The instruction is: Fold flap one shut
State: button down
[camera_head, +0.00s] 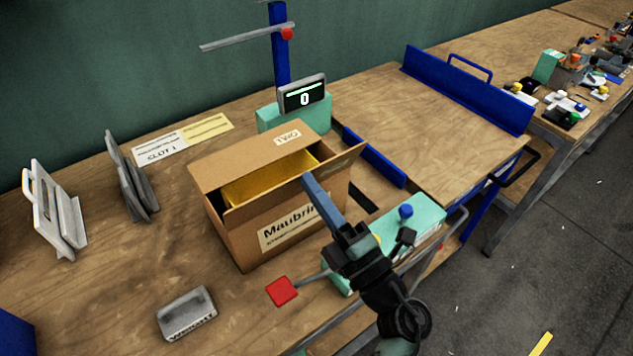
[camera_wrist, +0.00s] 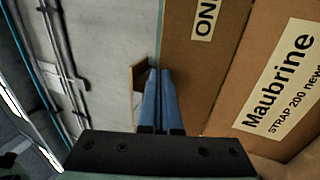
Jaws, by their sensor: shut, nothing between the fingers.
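An open cardboard box (camera_head: 245,232) labelled Maubrine stands on the bench, with something yellow (camera_head: 268,180) inside. Its far flap (camera_head: 240,157) lies inward over part of the opening and bears a small white label. In the wrist view, a cardboard panel (camera_wrist: 190,75) with a label starting "ON" lies beside the Maubrine label (camera_wrist: 285,90); the label's end is cut off. My gripper (camera_head: 309,180) is shut and empty at the box's near right top edge. Its blue fingertips (camera_wrist: 155,75) overlap the panel's left edge; contact is unclear.
A display reading 0 (camera_head: 304,97) and a blue post (camera_head: 281,45) stand behind the box. Grey upright tools (camera_head: 55,215) stand left. A grey block (camera_head: 187,312) and red square (camera_head: 282,291) lie in front. A blue-railed table (camera_head: 460,125) is at right.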

aim_at(298, 184)
jog(key=w+a+r+g+h+p, duration=0.1)
jog(key=p, duration=0.5)
jog(key=w+r+g+h+p, duration=0.1)
jog(key=r+g+p, duration=0.1)
jog(key=p, duration=0.5)
jog(key=shift+w+a+g+h, duration=0.3)
jog(key=shift+w+a, duration=0.05)
jog(key=shift+a, duration=0.05)
jog(key=w+a+g+h+p, duration=0.1)
jog(key=p, duration=0.4)
jog(key=shift+w+r, duration=0.1)
jog(key=shift+w+a+f+g+h+p, duration=0.2)
jog(key=shift+w+a+f+g+h, duration=0.25)
jog(key=shift+w+a+f, duration=0.7)
jog(key=shift+w+a+f+g+h+p, duration=0.3)
jog(key=shift+w+a+f+g, duration=0.45)
jog(key=shift+w+f, duration=0.75)
jog(key=shift+w+a+f+g+h+p, duration=0.15)
jog(key=shift+w+a+f+g+h, duration=0.25)
jog(key=shift+w+a+f, duration=0.95)
jog(key=shift+w+d+r, duration=0.2)
jog(key=shift+w+r, duration=0.05)
jog(key=shift+r, duration=0.05)
